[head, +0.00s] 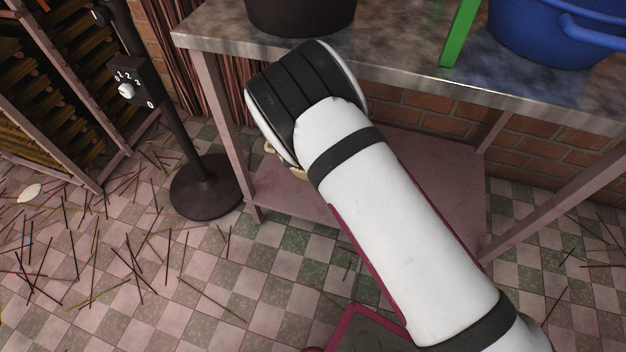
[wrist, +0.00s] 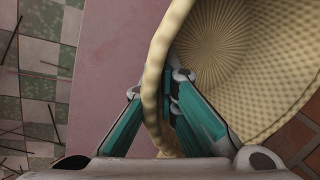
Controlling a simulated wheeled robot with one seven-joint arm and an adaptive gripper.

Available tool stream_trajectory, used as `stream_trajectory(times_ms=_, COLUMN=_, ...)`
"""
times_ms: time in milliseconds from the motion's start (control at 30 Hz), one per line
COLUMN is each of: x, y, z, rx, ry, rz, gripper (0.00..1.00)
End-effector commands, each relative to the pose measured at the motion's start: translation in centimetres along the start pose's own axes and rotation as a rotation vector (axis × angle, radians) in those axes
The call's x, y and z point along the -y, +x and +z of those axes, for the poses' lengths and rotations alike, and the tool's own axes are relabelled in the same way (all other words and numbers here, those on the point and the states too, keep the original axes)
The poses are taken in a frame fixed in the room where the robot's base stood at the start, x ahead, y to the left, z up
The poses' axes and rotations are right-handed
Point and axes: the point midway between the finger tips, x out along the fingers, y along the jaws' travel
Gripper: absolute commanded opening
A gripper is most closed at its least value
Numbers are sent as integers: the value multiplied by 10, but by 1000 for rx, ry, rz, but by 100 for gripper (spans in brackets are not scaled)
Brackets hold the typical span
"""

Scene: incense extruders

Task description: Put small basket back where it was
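The small basket is a cream woven bowl shape that fills the upper right of the wrist view (wrist: 262,85), tilted with its inside facing the camera. My gripper (wrist: 172,95) has one teal finger on each side of the basket's rim, and the fingers close together on its wall. In the head view my arm hides the gripper and nearly all of the basket; only small cream bits (head: 270,148) show beside the arm's end. The basket is near the pink lower shelf (head: 440,175) of the table; I cannot tell whether it touches the shelf.
The metal tabletop (head: 410,75) above carries a dark pot (head: 300,15), a green upright piece (head: 460,32) and a blue tub (head: 560,30). A dark stand (head: 205,188) and a rack (head: 50,90) are at left. Incense sticks litter the checkered floor.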

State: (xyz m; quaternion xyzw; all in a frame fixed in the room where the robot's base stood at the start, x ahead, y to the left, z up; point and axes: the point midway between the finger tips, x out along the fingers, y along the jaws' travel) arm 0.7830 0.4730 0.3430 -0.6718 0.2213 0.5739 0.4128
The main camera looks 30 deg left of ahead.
Motion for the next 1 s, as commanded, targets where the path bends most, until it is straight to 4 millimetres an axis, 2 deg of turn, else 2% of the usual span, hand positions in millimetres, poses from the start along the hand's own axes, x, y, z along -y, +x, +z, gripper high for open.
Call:
stream_trajectory(times_ms=33, x=-4, y=13, z=0, rx=-1, ry=2, rz=1, gripper=0)
stream_trajectory(times_ms=133, x=-10, y=31, z=-1, rx=-1, ry=0, rz=0, gripper=0)
stream_trajectory(times_ms=367, x=-16, y=51, z=0, rx=-1, ry=1, rz=-1, gripper=0)
stream_trajectory(times_ms=533, x=-24, y=74, z=0, rx=-1, ry=1, rz=0, gripper=0)
stream_trajectory(times_ms=967, x=-25, y=80, z=0, rx=0, ry=1, rz=-2, gripper=0)
stream_trajectory(times_ms=1000, x=-25, y=80, z=0, rx=0, ry=1, rz=-1, gripper=7)
